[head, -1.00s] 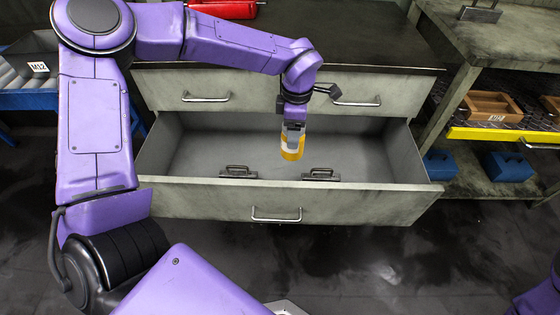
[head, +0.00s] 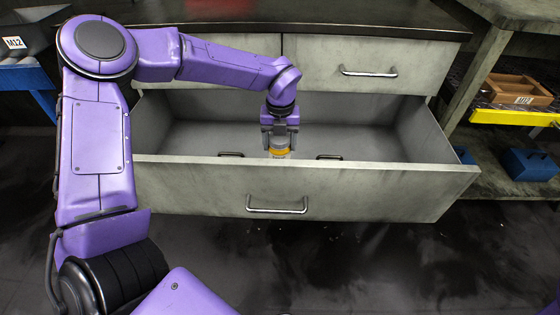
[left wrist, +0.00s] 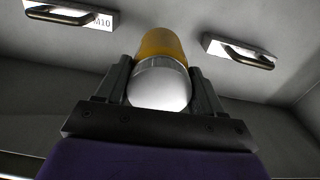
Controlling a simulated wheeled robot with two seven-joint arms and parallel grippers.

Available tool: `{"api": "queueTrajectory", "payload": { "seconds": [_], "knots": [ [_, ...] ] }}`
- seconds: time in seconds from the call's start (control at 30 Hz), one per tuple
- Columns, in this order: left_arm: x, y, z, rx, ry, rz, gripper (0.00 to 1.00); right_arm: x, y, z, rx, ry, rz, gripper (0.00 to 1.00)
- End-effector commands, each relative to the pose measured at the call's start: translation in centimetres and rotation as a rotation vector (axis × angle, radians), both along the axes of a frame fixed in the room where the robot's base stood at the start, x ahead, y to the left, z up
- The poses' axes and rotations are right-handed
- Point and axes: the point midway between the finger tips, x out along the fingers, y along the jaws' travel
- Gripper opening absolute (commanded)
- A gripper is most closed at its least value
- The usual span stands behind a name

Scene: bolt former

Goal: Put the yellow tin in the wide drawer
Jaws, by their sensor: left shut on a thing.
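The yellow tin (head: 279,151) has a yellow body and a pale metal end. My left gripper (head: 279,140) is shut on it and holds it inside the open wide drawer (head: 300,190). In the left wrist view, the tin (left wrist: 160,50) sits between the two fingers of the left gripper (left wrist: 162,85). The drawer's front wall hides the tin's lower part in the head view, so I cannot tell whether it touches the drawer floor. My right gripper is not in view.
Two dark-handled blocks lie in the drawer, one left (head: 231,155) and one right (head: 329,157) of the tin. A closed drawer (head: 370,60) is above. A wooden tray (head: 518,89) and a blue box (head: 530,164) stand on the shelves at right.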

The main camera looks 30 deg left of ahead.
Motion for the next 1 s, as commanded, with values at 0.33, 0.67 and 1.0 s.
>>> {"api": "queueTrajectory", "payload": {
  "seconds": [0.33,0.67,1.0],
  "knots": [
    [0.0,0.0,-5.7,0.001,-0.001,-0.002,0.29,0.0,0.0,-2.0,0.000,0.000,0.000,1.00],
    [0.0,0.0,-6.0,0.000,-0.001,-0.002,0.29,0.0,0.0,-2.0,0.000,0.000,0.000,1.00],
    [0.0,0.0,-6.0,0.001,-0.001,-0.003,0.93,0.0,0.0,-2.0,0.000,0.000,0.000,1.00]
  ]
}}
